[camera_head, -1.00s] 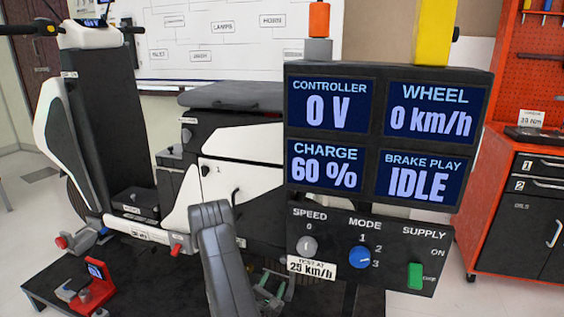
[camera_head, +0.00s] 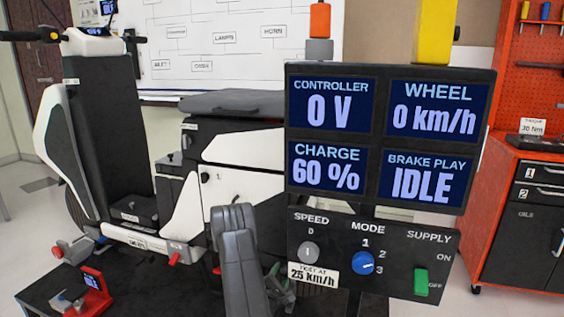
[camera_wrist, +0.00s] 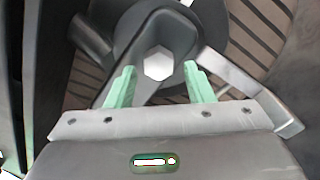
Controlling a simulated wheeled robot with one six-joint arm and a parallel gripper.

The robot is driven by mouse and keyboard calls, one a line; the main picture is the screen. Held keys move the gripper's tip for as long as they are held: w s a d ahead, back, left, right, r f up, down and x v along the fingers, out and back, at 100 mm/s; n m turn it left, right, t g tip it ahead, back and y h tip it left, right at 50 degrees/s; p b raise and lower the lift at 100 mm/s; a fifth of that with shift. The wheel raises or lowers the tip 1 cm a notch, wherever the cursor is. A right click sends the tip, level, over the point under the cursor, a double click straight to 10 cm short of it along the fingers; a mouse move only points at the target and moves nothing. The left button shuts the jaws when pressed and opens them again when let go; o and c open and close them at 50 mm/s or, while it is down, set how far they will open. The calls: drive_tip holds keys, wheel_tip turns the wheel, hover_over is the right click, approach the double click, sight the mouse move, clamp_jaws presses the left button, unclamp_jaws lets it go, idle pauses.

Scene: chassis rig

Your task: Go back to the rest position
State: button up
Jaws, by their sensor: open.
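My gripper (camera_wrist: 160,84) shows in the wrist view with its two green fingers apart and nothing between the tips. A pale hexagonal nut or bolt head (camera_wrist: 158,64) on a dark round hub lies beyond the fingertips; I cannot tell the exact gap. In the head view my grey arm (camera_head: 240,255) reaches down in front of the scooter (camera_head: 235,165), and the gripper end is mostly hidden low beside the panel. The scooter is white and black.
A display panel (camera_head: 380,205) stands close on the right, reading 0 V, 0 km/h, 60 % and IDLE. Its control box (camera_head: 330,225) has a green supply switch (camera_head: 421,282). A red tool cabinet (camera_head: 500,185) stands far right. A small red device (camera_head: 98,290) sits low left.

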drive_tip(key=m, duration=0.4)
drive_tip(key=shift+r, duration=0.2)
drive_tip(key=m, duration=0.4)
drive_tip(key=shift+d+r+m, duration=0.1)
drive_tip(key=shift+r+m, duration=0.05)
drive_tip(key=shift+m, duration=0.15)
drive_tip(key=m+p, duration=0.1)
drive_tip(key=m, duration=0.2)
drive_tip(key=shift+r+m, duration=0.1)
drive_tip(key=shift+m, duration=0.3)
drive_tip(key=shift+d+m+p, duration=0.1)
drive_tip(key=shift+m+p, duration=0.4)
drive_tip(key=shift+m, duration=1.4)
drive_tip(key=shift+s, duration=0.1)
